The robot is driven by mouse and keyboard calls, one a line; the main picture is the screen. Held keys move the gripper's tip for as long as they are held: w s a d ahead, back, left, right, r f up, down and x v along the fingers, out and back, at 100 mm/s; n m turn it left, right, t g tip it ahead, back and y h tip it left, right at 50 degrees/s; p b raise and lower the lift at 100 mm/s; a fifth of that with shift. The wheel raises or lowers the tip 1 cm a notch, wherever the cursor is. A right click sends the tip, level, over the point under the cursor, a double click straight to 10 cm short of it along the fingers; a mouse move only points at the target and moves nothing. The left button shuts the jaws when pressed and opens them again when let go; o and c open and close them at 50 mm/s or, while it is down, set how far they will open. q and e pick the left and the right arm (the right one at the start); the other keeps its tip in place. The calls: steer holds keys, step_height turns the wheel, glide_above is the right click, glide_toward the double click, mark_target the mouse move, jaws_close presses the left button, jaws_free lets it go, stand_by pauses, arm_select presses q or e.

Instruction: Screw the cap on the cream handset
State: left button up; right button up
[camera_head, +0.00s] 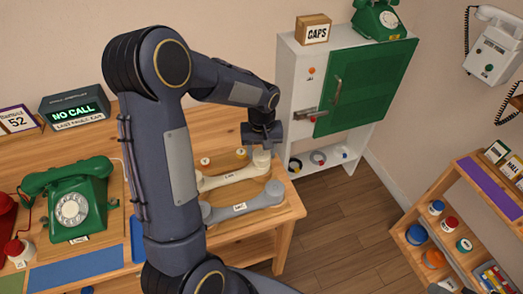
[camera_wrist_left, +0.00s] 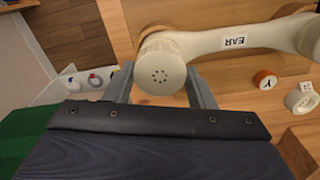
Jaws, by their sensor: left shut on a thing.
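The cream handset (camera_head: 226,179) lies on the wooden table, with a white label that reads EAR in the wrist view (camera_wrist_left: 236,41). A cream round cap with small holes (camera_wrist_left: 160,74) is at one end of it. My left gripper (camera_head: 262,141) is above that end, pointing down. In the wrist view its two fingers (camera_wrist_left: 160,88) stand on either side of the cap, shut on it. The cap looks level with the handset end; I cannot tell how tightly it is seated. My right gripper does not show.
A grey handset (camera_head: 241,203) lies in front of the cream one. A green dial phone (camera_head: 75,203) stands left. A white cabinet with a green door (camera_head: 368,88) stands behind right.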

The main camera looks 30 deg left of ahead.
arm_select(q)
steer(key=shift+f+b, duration=0.55)
steer(key=shift+f, duration=0.15)
steer(key=o, duration=1)
steer(key=shift+r, duration=0.1)
steer(key=shift+c, duration=0.2)
steer(key=shift+r, duration=3.9)
